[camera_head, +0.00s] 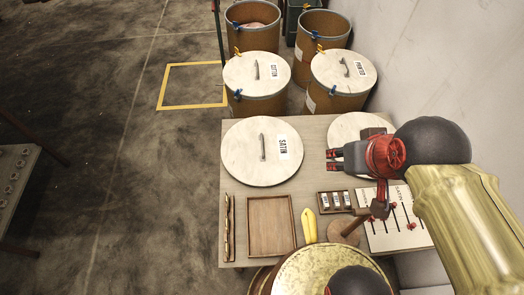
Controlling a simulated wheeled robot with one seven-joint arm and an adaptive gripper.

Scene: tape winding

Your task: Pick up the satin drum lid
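The satin drum lid (238,152) is a pale round wooden disc on the table. It has a dark grey bar handle (263,147) across its middle and a white label reading SATIN (283,148). My gripper (330,160) is to the right of this lid, over the gap between it and a second pale round lid (345,126). My gripper and wrist hide much of the second lid.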

